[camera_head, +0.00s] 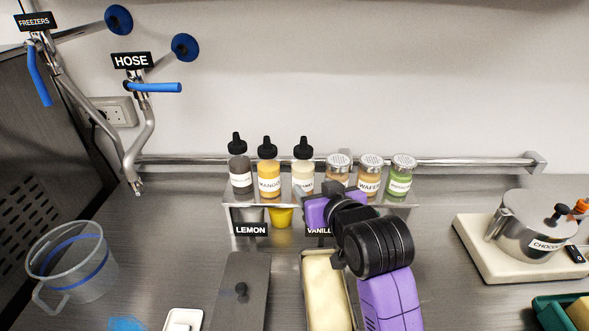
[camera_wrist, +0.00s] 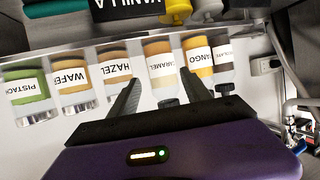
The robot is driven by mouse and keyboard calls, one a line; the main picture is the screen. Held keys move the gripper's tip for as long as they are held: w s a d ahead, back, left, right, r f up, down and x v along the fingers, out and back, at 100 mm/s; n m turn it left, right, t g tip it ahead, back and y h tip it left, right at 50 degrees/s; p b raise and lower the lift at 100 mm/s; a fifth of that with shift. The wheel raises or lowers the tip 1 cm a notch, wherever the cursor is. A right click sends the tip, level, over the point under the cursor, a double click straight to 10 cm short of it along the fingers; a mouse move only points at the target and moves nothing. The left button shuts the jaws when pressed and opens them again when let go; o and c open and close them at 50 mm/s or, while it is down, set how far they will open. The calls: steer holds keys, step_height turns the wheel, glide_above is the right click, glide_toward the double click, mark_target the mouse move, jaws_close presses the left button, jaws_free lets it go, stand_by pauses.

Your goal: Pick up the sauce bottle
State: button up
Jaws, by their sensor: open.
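Three sauce bottles with black nozzle caps stand in a row on a raised metal shelf. They are a dark brown one (camera_head: 240,172), the mango one (camera_head: 268,174) and the pale caramel one (camera_head: 303,174). In the wrist view, which looks inverted, the caramel bottle (camera_wrist: 160,62) shows between the fingers of my gripper (camera_wrist: 160,82). The mango bottle (camera_wrist: 198,57) is just right of the right finger. My gripper is open, with nothing clamped.
Hazel (camera_head: 338,168), wafer (camera_head: 370,176) and pistachio (camera_head: 402,176) shakers stand close to the right of the bottles. A metal rail (camera_head: 460,162) runs behind. A tub of pale ice cream (camera_head: 325,285) and a lidded tub (camera_head: 238,295) sit in front of the shelf.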

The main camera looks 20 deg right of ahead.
mark_target(299, 176)
steer(key=shift+f, duration=0.25)
steer(key=p+x, duration=0.2)
steer(key=x, duration=0.9)
steer(key=shift+w, duration=0.35)
steer(key=shift+c, duration=0.3)
steer(key=c, duration=1)
steer(key=shift+o, duration=0.2)
steer(key=shift+r, duration=0.1)
step_height(299, 176, up, 20)
steer(key=b, duration=0.1)
steer(key=shift+b, duration=0.4)
